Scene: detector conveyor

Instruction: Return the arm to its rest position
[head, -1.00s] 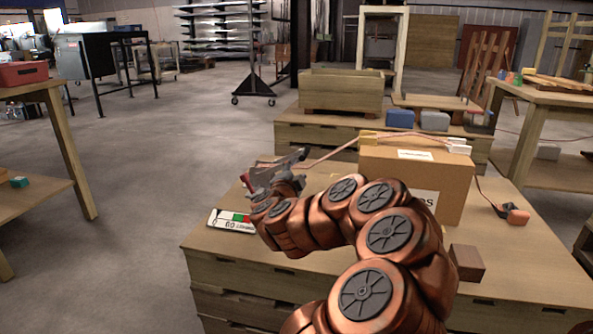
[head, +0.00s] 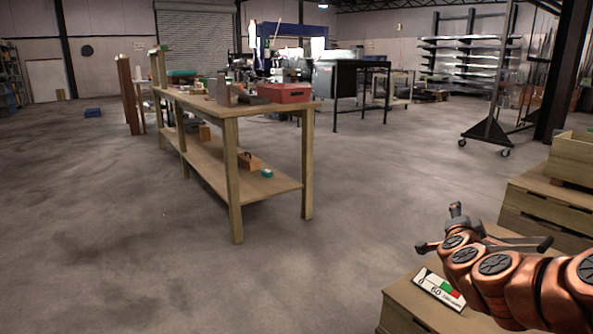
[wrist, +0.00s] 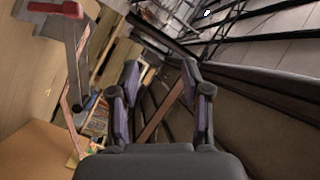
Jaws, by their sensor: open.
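My copper-coloured arm reaches in from the lower right of the head view, low over a wooden crate stack (head: 408,312). My gripper (wrist: 160,92) shows in the wrist view with its two dark fingers spread apart. Nothing is held between them. In the head view the gripper is small and dark at the end of the arm, and its fingers are hard to separate from grey parts behind. A white card with green and red patches (head: 440,290) lies on the crate top, just below the arm's end. A grey lever with a red handle (wrist: 58,8) is at upper left in the wrist view.
A wooden workbench (head: 225,108) with a red box (head: 284,93) and several tools stands at centre left. Another wooden crate stack (head: 548,205) is at the right edge. A wheeled stand (head: 487,133) is behind it. The grey floor at left is open.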

